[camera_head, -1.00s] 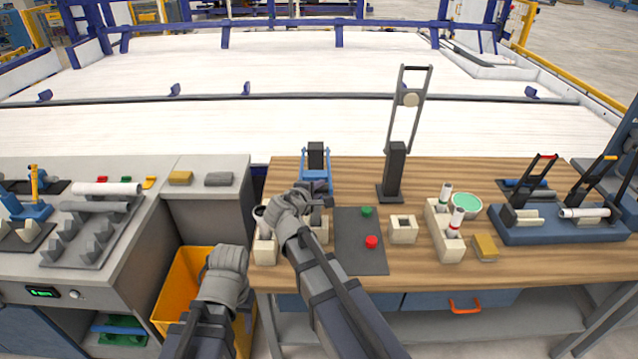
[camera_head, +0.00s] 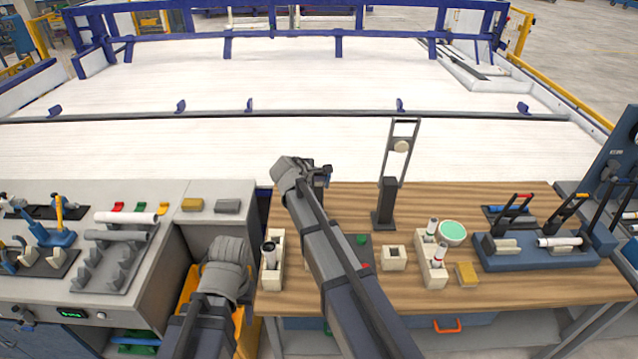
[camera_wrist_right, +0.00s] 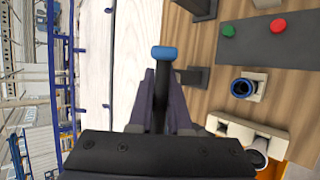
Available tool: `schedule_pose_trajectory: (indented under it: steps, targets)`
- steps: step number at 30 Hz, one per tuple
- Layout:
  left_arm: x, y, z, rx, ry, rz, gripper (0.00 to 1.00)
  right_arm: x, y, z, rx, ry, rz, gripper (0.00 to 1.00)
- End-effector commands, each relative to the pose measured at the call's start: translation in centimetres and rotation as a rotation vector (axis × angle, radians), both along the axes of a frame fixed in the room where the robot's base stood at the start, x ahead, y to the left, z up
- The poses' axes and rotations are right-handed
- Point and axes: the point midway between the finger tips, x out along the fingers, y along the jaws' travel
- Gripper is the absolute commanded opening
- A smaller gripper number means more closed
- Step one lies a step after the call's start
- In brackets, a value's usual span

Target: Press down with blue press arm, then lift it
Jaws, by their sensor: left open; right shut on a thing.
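My right gripper (camera_head: 322,174) is raised at the back left of the wooden table. In the right wrist view its fingers (camera_wrist_right: 164,100) are closed around a dark bar with a blue end (camera_wrist_right: 164,53), which I take to be the press arm. A dark post (camera_wrist_right: 195,77) stands beside it. In the head view my right arm hides most of the press. A blue-rimmed pipe (camera_wrist_right: 241,88) stands in a beige block near the post. My left gripper (camera_head: 226,264) is over the yellow bin, empty; its fingertips are hard to make out.
A beige holder (camera_head: 272,270) with an upright pipe stands at the table's left edge. A grey plate with a green button (camera_head: 361,239) is partly behind my right arm. A tall dark stand (camera_head: 386,200) is right of the arm.

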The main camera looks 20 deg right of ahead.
Motion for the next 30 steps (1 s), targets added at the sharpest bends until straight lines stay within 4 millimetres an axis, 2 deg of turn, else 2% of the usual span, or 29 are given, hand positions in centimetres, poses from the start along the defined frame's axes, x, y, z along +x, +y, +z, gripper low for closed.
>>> schedule_pose_trajectory:
  steps: [1, 3, 9, 15, 22, 30]
  targets:
    - [0.0, 0.0, 2.1, 0.0, 0.001, -0.001, 0.5, 1.8, -0.4, 2.2, -0.001, -0.002, -0.001, 0.0]
    - [0.0, 0.0, 3.2, 0.0, 0.001, -0.002, 0.5, 3.3, -0.8, 3.3, -0.002, -0.001, 0.0, 0.0]
    - [-0.1, 0.0, 5.6, 0.0, 0.002, 0.006, 0.5, 7.5, -2.0, 5.6, 0.0, -0.002, -0.002, 0.0]
    - [-0.1, 0.0, 6.9, -0.001, 0.002, 0.016, 0.5, 11.0, -3.0, 6.9, 0.0, -0.002, 0.001, 0.0]
    - [-0.1, 0.0, 7.5, -0.001, 0.001, 0.022, 0.5, 13.6, -3.9, 7.5, 0.001, -0.001, -0.001, 0.0]
    - [-0.1, 0.0, 7.7, -0.001, 0.001, 0.025, 0.5, 14.7, -4.2, 7.7, 0.001, 0.0, -0.001, 0.0]
